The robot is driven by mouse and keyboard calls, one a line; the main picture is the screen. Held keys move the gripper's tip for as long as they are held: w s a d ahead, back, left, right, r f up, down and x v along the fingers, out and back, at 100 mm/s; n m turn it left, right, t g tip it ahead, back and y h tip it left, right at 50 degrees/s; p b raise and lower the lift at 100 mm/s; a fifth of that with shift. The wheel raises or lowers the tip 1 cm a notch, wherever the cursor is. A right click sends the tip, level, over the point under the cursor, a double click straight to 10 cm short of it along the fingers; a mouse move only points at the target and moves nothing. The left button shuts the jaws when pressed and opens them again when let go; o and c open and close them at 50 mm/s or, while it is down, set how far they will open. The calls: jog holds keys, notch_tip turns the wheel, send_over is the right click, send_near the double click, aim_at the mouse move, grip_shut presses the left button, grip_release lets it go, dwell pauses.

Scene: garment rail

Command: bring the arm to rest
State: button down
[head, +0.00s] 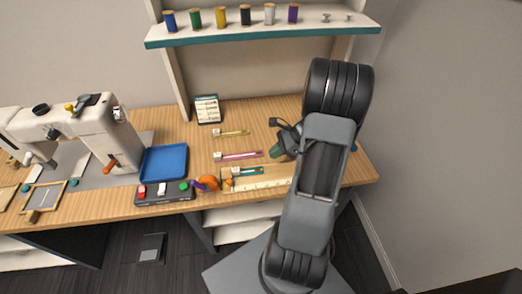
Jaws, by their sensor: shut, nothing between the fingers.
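My arm stands at the right of the head view, folded up over the right end of the wooden table (262,112). My gripper (278,150) shows only in part, as a dark shape at the left side of the arm above the tabletop. The arm links hide much of it. It is shut and holds nothing.
A white sewing machine (75,138) stands at the left, with a blue tray (164,162) beside it. Small tools, a ruler (262,184) and an orange item (208,183) lie near the front edge. A shelf (265,34) with several spools hangs above. A grey wall (440,130) rises at the right.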

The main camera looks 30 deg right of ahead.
jog(key=shift+s+d+r, duration=0.1)
jog(key=shift+d+r, duration=0.05)
jog(key=shift+r, duration=0.05)
jog(key=s+n+g, duration=0.1)
jog(key=s+f+n, duration=0.1)
jog(key=s+n, duration=0.1)
jog(key=shift+f+n+g+h, duration=0.15)
jog(key=shift+n+g+h, duration=0.15)
jog(key=shift+g+h, duration=0.1)
jog(key=s+a+r+n+h, duration=0.1)
jog(key=a+r+n+h, duration=0.2)
jog(key=a+r+n, duration=0.5)
jog(key=s+a+r+n+t+h, duration=0.1)
jog(key=a+r+n+h, duration=0.3)
jog(key=a+r+n, duration=0.4)
jog(key=s+a+n, duration=0.1)
jog(key=a+n, duration=0.2)
jog(key=shift+s+n+t+p, duration=0.25)
jog(key=shift+n+t+p, duration=0.05)
